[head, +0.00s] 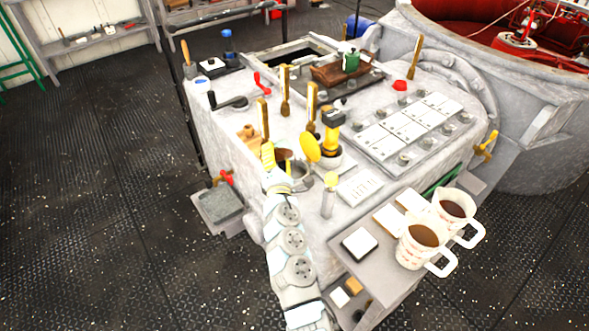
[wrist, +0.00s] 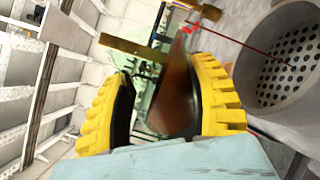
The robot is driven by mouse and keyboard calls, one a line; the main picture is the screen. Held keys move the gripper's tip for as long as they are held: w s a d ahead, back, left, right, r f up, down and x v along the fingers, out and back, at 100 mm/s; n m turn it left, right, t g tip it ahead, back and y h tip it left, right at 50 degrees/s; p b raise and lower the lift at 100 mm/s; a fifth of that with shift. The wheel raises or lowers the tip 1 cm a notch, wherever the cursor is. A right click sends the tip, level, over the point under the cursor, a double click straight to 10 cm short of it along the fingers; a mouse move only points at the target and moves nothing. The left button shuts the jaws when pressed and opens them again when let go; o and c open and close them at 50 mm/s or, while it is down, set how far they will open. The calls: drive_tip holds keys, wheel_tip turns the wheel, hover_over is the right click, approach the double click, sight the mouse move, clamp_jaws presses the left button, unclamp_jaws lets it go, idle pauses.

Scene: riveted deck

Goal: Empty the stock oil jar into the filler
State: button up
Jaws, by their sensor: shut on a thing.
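My gripper (head: 269,156), with yellow ribbed fingers, is shut on a brown, see-through jar (wrist: 180,95), which I take to be the stock oil jar. In the head view only a small brown part of the jar (head: 284,154) shows beside the fingers. The filler (head: 300,171) is a round grey opening on the machine top, just right of the gripper and partly hidden by it. In the wrist view the filler (wrist: 292,62) has a perforated strainer inside, to the right of the jar. I cannot tell how far the jar is tilted or whether oil is flowing.
Two white jugs (head: 422,238) with brown liquid stand on the side shelf (head: 375,272) at the front right. A red-handled tap (head: 223,178) is on the left side.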

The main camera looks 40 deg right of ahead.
drive_tip(key=shift+r+m, duration=0.3)
drive_tip(key=shift+m, duration=0.3)
idle(0.7)
drive_tip(key=shift+d+f+m+h+b, duration=0.1)
drive_tip(key=shift+f+m+h+b, duration=0.25)
drive_tip(key=shift+m+b, duration=0.5)
idle(1.9)
drive_tip(key=shift+s+d+r+m+b, duration=0.1)
drive_tip(key=shift+r+m+b, duration=0.2)
drive_tip(key=shift+m, duration=0.55)
drive_tip(key=shift+s+d+r+m+b, duration=0.1)
drive_tip(key=shift+r+m+b, duration=0.15)
drive_tip(key=shift+m, duration=0.55)
idle(2.4)
